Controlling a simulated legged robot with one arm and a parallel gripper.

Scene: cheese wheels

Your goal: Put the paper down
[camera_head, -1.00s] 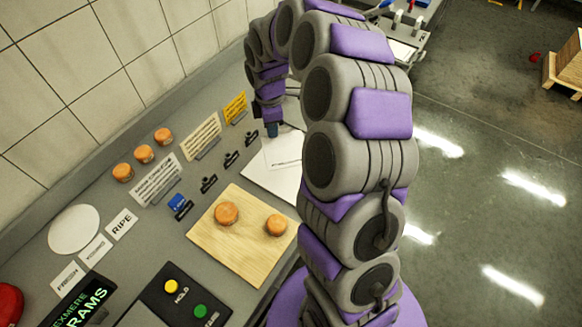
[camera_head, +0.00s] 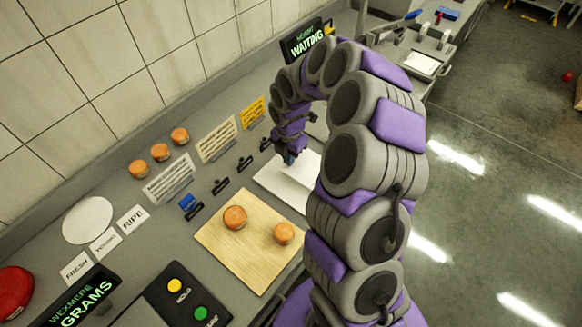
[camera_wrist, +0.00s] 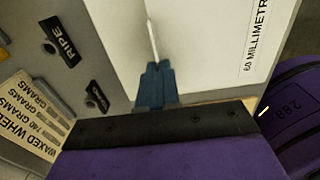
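In the wrist view, my gripper's blue fingers (camera_wrist: 155,84) are together on a thin white sheet, the paper (camera_wrist: 152,38), seen almost edge-on and sticking out past the tips. A pale white board (camera_wrist: 205,50) lies behind it, with a strip reading "60 MILLIMETR" (camera_wrist: 257,38). In the head view, my gripper (camera_head: 289,158) is over the far left part of the white board (camera_head: 283,184). The paper cannot be made out clearly there, and my arm hides part of the board. I cannot tell whether the paper touches the board.
A wooden board (camera_head: 245,262) with two orange cheese wheels stands nearer. Several small label holders (camera_head: 221,186) and upright signs (camera_head: 217,140) line the left. A "WAITING" display (camera_head: 307,41) stands behind my arm. A round white plate (camera_head: 88,220) is at the left.

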